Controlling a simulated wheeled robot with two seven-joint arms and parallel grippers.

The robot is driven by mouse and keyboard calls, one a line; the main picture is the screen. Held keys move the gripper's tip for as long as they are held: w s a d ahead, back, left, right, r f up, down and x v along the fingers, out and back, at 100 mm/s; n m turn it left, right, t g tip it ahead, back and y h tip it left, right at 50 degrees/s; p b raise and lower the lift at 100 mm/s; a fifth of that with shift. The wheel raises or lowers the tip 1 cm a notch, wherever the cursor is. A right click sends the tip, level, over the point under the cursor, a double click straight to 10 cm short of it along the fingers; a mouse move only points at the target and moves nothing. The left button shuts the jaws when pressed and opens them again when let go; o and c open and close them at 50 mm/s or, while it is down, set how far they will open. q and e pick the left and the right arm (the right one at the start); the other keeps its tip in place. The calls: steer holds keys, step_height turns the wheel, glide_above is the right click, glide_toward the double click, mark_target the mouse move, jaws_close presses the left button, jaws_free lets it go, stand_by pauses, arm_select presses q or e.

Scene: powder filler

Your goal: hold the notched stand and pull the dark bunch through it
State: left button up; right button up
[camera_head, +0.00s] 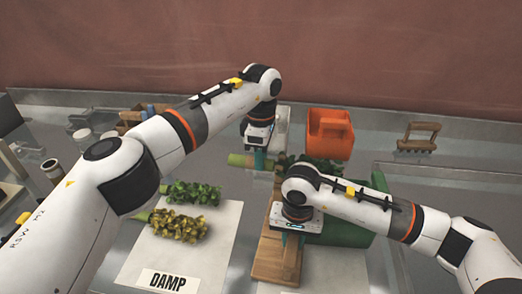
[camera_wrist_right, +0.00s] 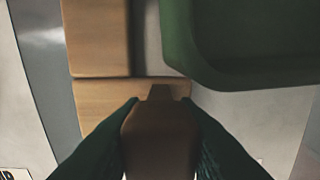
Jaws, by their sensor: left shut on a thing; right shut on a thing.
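The wooden notched stand (camera_head: 267,250) stands right of centre in the head view, partly hidden by my right arm. My right gripper (camera_head: 295,236) is shut on a brown upright part of it. In the right wrist view the gripper's fingers (camera_wrist_right: 160,108) close on both sides of this brown part (camera_wrist_right: 160,140), with the paler wood (camera_wrist_right: 95,40) beyond. The dark bunch (camera_head: 318,168) lies at the stand's far end, its leaves to the right and its pale green stem (camera_head: 238,160) to the left. My left gripper (camera_head: 258,160) is shut on the stem. The notch is hidden.
A green bin (camera_head: 345,236) is right of the stand, also in the right wrist view (camera_wrist_right: 250,75). An orange caddy (camera_head: 330,137) stands behind. Green (camera_head: 194,192) and yellowish (camera_head: 178,226) bunches lie on a sheet marked DAMP (camera_head: 215,245). A wooden-handled tool (camera_head: 418,138) is at back right.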

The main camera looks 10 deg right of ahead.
arm_select(q)
steer(key=shift+f, duration=0.5)
steer(key=shift+a, duration=0.15)
steer(key=w+a, duration=0.5)
steer(key=a, duration=0.9)
stand_by(1.3)
steer(key=shift+w+a, duration=0.1)
steer(key=shift+w, duration=0.05)
stand_by(0.3)
step_height(320, 180, up, 7)
steer(key=a, duration=0.1)
steer(key=shift+w+a, duration=0.3)
steer(key=shift+a, duration=0.1)
stand_by(0.5)
arm_select(e)
steer(key=o, duration=1.1)
steer(key=shift+r, duration=0.1)
